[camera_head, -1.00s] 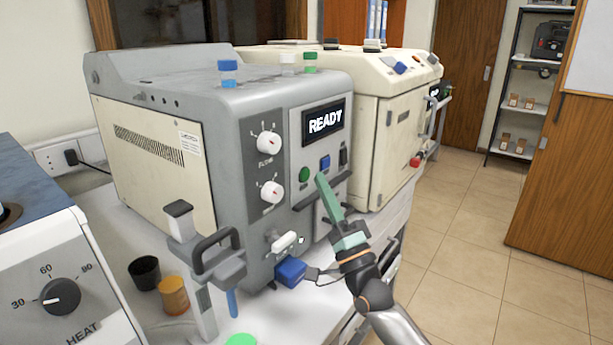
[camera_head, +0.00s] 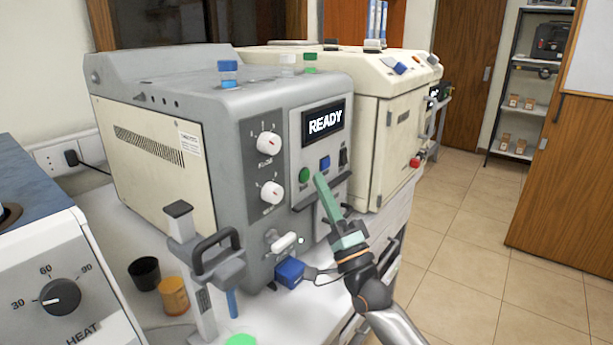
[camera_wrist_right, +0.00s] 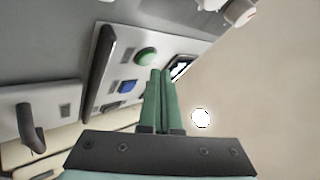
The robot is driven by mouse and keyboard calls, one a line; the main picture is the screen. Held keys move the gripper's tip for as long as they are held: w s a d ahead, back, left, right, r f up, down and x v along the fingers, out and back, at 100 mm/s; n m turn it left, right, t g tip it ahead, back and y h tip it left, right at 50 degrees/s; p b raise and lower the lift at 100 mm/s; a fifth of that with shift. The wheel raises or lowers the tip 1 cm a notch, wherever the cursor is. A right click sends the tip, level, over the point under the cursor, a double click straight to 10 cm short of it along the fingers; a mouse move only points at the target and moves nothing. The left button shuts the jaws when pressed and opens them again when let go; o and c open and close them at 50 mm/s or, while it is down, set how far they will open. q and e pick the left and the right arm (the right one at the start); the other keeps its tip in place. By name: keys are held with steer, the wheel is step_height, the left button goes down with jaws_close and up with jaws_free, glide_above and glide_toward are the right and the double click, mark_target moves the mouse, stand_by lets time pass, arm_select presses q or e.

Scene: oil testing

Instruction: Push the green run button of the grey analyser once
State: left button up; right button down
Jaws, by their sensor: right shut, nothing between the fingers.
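The grey analyser (camera_head: 228,110) stands on the white bench, and its display (camera_head: 323,122) reads READY. Its green run button (camera_head: 304,175) is on the front panel below the display, left of a blue button (camera_head: 325,163). My right gripper (camera_head: 321,178) is shut and empty, its green fingertips in front of the panel just right of the green button in the head view. In the right wrist view the green button (camera_wrist_right: 145,55) shows beside the tips of the shut fingers (camera_wrist_right: 160,75), with no contact visible. My left gripper is not in view.
A cream machine (camera_head: 375,100) stands behind the analyser. A grey stand with a handle (camera_head: 205,260), an orange jar (camera_head: 174,296) and a black cup (camera_head: 145,273) are on the bench at its left. White knobs (camera_head: 270,144) and a small blue block (camera_head: 290,272) are near the panel.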

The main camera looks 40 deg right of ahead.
stand_by(0.9)
steer(key=shift+w, duration=0.15)
steer(key=shift+w+a, duration=0.15)
steer(key=shift+w, duration=0.15)
stand_by(0.5)
